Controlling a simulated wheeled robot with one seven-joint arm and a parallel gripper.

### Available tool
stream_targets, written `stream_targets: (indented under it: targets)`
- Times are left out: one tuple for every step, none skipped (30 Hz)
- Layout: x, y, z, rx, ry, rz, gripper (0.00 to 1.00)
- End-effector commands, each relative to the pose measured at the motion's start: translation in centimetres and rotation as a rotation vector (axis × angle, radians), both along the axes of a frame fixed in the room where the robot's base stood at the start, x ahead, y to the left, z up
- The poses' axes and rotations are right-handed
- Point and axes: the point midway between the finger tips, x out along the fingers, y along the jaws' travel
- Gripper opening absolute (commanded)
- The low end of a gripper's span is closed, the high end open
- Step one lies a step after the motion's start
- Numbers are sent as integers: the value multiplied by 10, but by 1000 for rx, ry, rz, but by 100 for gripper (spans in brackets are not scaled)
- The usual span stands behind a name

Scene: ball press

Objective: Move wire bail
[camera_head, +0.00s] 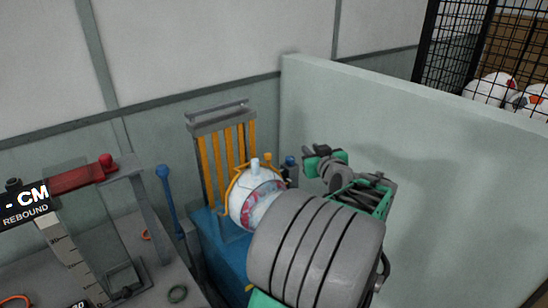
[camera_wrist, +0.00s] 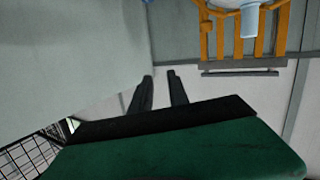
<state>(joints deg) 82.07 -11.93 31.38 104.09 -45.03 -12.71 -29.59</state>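A white ball with red and pale blue markings (camera_head: 242,205) sits in the blue press (camera_head: 222,245), with pale knobs on top. A thin orange-yellow wire (camera_head: 236,180), which looks like the wire bail, arches over the ball's upper side. My arm hides the ball's lower right. My gripper (camera_head: 312,152) is to the right of the ball and press, apart from them. In the wrist view its two dark fingers (camera_wrist: 160,76) are parted with nothing between them. There, a pale knob (camera_wrist: 250,20) and part of the ball show at the top right.
Upright orange bars (camera_head: 228,148) with a grey top rail stand behind the ball. A pale green partition (camera_head: 430,180) stands close to the right of my gripper. A blue lever (camera_head: 166,195) and a rebound gauge (camera_head: 28,205) stand at left.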

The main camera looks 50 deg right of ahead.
Motion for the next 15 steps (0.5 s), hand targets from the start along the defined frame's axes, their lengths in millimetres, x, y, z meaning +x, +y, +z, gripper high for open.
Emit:
stream_targets:
  targets:
    - [-16,17,3,27,-6,-3,16]
    - [-15,32,-6,47,-6,22,14]
    - [-8,52,-19,71,-2,65,10]
    - [-3,64,-27,85,1,94,8]
    - [0,73,-33,96,6,118,6]
    - [5,83,-38,98,15,152,2]
    - [7,87,-38,87,24,171,0]
    - [9,88,-38,75,35,180,0]
    - [10,87,-39,68,43,183,0]
    - [13,86,-39,65,44,184,0]
    - [16,84,-39,65,44,185,0]
    - [20,82,-41,67,44,186,0]
    - [25,80,-42,67,44,187,0]
    - [30,78,-43,67,44,187,0]
    - [37,74,-45,67,44,187,0]
